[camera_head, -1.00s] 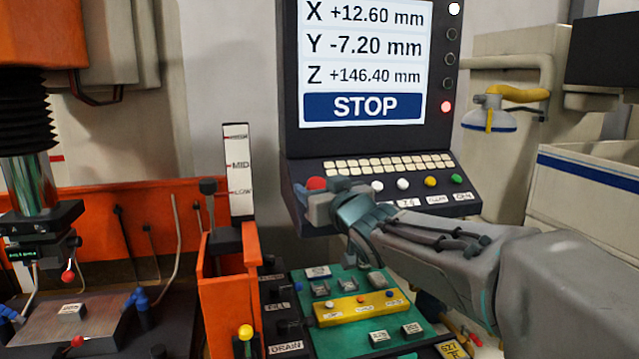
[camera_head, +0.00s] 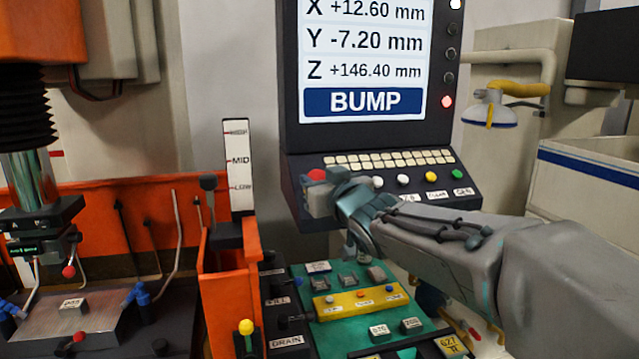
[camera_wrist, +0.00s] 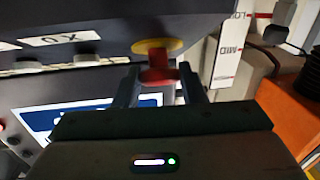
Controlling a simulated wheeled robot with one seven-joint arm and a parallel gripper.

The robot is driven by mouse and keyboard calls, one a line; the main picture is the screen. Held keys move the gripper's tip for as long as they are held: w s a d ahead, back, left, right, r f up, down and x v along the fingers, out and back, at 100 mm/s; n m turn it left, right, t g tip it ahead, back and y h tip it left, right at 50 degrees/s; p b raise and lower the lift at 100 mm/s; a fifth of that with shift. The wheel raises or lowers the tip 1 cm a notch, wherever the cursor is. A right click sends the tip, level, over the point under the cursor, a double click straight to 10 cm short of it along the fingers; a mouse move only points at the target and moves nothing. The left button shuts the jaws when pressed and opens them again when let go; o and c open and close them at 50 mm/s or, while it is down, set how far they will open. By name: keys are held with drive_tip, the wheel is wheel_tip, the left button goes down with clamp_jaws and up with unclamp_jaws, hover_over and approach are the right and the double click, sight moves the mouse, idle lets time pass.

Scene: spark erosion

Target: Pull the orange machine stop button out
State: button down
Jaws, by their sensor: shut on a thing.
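The stop button (camera_head: 317,175) is a red mushroom head at the left end of the sloped console under the screen. In the wrist view the red button (camera_wrist: 158,66) stands out from a yellow ring (camera_wrist: 158,46) on the dark panel. My gripper (camera_wrist: 160,84) has one finger on each side of the button and is shut on it. In the head view my gripper (camera_head: 322,192) covers the lower part of the button. The screen (camera_head: 363,62) shows the word BUMP.
White, yellow and green buttons (camera_head: 431,177) sit right of the stop button, below a pale keypad (camera_head: 388,160). A green panel (camera_head: 350,305) with switches lies below my arm. The orange tank (camera_head: 228,295) with a level gauge (camera_head: 239,167) stands to the left.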

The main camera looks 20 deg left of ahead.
drive_tip(key=c, duration=1.1)
unclamp_jaws()
drive_tip(key=shift+r, duration=0.2)
drive_tip(key=shift+c, duration=0.2)
drive_tip(key=shift+o, duration=1.2)
drive_tip(key=shift+s, duration=0.15)
drive_tip(key=b+v, duration=0.3)
drive_tip(key=v, duration=1.1)
drive_tip(key=shift+f, duration=0.1)
